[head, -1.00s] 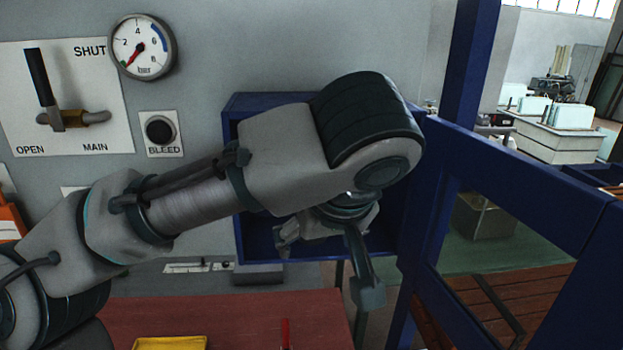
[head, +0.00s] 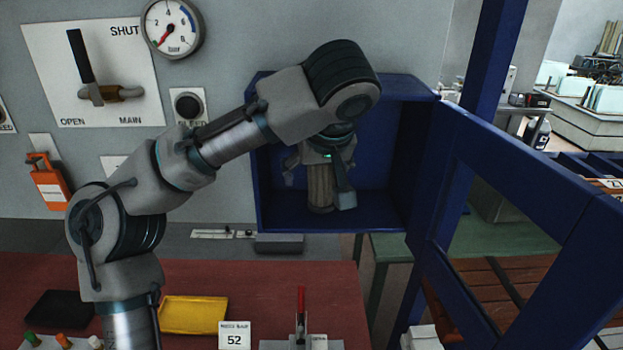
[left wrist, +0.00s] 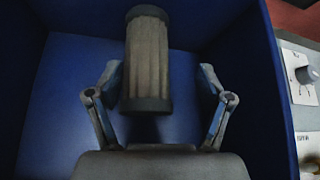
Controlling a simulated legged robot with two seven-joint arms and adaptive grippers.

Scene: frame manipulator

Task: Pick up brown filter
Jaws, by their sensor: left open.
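The brown filter (head: 321,187) is a ribbed cylinder standing upright inside the blue box (head: 405,217) on the wall. In the left wrist view the filter (left wrist: 147,62) has dark end caps and lies between the two fingers. My left gripper (head: 319,185) reaches down into the box from above, its fingers on either side of the filter. In the left wrist view my left gripper (left wrist: 160,95) is open, with gaps between the fingers and the filter. In the head view, the filter's top is hidden behind the gripper. My right gripper is not in view.
The blue box's walls are close around the gripper, and its blue door frame (head: 520,205) stands open at right. A yellow tray (head: 193,315), a black tray (head: 58,308) and a red-handled clamp (head: 301,305) sit on the red bench (head: 255,275). A gauge (head: 172,27) hangs above.

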